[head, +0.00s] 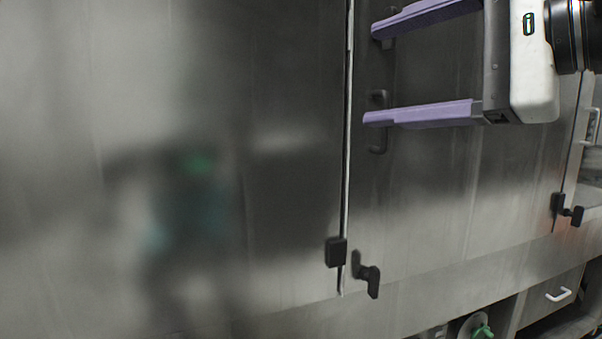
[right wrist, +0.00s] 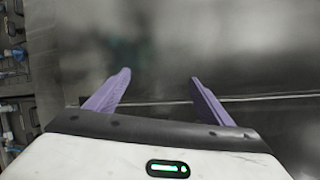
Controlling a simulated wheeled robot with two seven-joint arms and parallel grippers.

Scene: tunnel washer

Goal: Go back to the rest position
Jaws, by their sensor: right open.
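My right gripper (head: 420,70) comes in from the upper right of the head view, in front of the metal panels. Its two purple fingers are wide apart with nothing between them. In the right wrist view the same gripper (right wrist: 158,95) also shows open and empty, facing a metal surface. My left gripper is in neither view.
A tall brushed-metal wall (head: 150,120) fills most of the head view. A black latch handle (head: 367,275) and a black hinge block (head: 336,252) sit low along a vertical seam. A white-handled drawer (head: 558,294) is at the lower right. Pipes and fittings (right wrist: 12,70) stand at the wrist view's left.

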